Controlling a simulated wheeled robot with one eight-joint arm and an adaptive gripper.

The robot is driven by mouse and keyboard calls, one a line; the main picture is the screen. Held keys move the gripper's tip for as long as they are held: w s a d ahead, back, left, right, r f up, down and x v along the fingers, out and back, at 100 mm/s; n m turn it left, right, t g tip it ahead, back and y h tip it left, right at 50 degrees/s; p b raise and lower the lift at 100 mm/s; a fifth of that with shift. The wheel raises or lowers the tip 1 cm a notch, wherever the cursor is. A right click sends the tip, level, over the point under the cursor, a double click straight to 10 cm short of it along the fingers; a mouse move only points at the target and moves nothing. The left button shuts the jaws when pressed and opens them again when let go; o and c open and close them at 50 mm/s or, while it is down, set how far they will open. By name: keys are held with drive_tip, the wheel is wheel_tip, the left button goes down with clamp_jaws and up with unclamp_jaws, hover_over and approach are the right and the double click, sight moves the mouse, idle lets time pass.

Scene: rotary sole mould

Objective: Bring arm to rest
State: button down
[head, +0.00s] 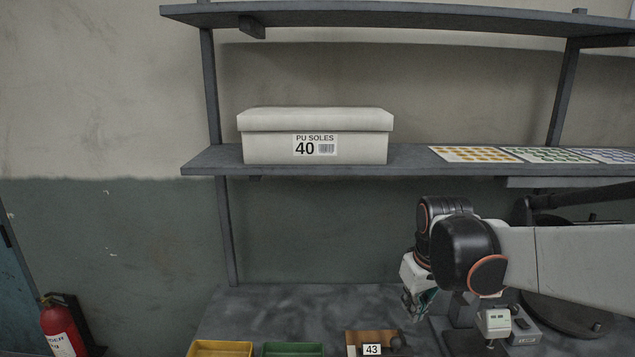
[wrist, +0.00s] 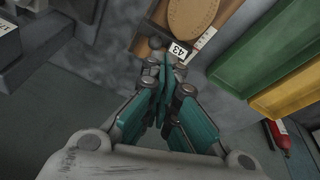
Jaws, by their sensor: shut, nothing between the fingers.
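My gripper (head: 419,303) hangs at the end of my arm over the grey bench, right of centre in the head view. In the wrist view my gripper (wrist: 160,72) points down with its teal fingers together and nothing between them. A wooden tray (head: 366,338) with a "43" label stands on the bench below and left of my gripper. In the wrist view the wooden tray (wrist: 225,20) holds a tan sole (wrist: 190,14). My gripper looks apart from the tray, though the exact gap is hard to judge.
A yellow bin (head: 219,348) and a green bin (head: 293,349) sit at the bench front. A white "PU SOLES 40" box (head: 270,150) and sheets (head: 475,154) lie on the shelf above. A fire extinguisher (head: 60,327) stands at the left. A grey device (head: 522,328) stands right of my gripper.

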drive_tip(key=s+m+t+b, duration=0.1)
drive_tip(key=s+m+t, duration=0.2)
drive_tip(key=s, duration=1.5)
drive_tip(key=shift+s+r+m+t+b, duration=0.15)
drive_tip(key=shift+s+m+t+b, duration=0.15)
drive_tip(key=shift+t, duration=0.3)
drive_tip(key=shift+w, duration=0.1)
idle(3.1)
